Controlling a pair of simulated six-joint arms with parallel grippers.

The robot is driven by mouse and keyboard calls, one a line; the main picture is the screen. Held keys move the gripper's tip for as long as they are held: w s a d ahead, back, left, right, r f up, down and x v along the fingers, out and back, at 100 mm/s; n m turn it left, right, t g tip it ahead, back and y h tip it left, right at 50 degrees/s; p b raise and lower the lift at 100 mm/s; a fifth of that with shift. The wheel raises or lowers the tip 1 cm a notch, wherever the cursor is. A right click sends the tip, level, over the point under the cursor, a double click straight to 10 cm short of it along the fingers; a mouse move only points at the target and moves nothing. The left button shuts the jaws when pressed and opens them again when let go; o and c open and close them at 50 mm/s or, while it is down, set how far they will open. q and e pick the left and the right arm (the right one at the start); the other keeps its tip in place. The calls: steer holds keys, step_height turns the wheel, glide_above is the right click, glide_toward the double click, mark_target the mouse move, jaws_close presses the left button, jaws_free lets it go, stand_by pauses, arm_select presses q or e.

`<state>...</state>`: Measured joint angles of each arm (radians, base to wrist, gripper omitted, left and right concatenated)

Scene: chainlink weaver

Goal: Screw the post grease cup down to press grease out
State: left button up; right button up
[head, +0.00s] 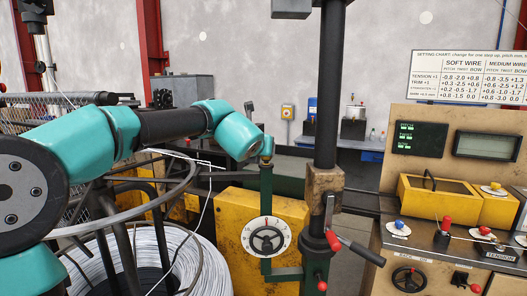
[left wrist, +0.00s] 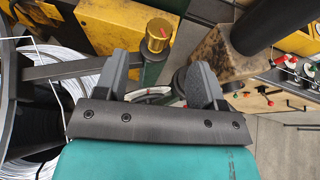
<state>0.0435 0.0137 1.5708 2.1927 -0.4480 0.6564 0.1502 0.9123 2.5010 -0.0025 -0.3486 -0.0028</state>
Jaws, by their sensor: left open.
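The grease cup (left wrist: 158,32) is a brass cylinder with a knurled side, upright on top of the green post (head: 266,205). In the left wrist view it is just beyond my left gripper (left wrist: 162,72), whose two dark fingers are spread apart with nothing between them. The cup appears nearer the left finger, and I see no contact. In the head view my teal left wrist ends right at the post's top, and only a small brassy bit of the cup (head: 266,160) shows there. The left fingers are hidden in that view. My right gripper is not in view.
A thick dark column (head: 331,90) stands right of the post, with a red-knobbed crank (head: 350,243) below. A dial with a handwheel (head: 266,237) sits in front of a yellow box. A white wire coil (head: 190,262) lies at lower left; a control console (head: 455,240) is at right.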

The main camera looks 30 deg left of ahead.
arm_select(q)
steer(key=v, duration=0.8)
steer(key=shift+s, duration=0.25)
steer(key=shift+r, duration=0.1)
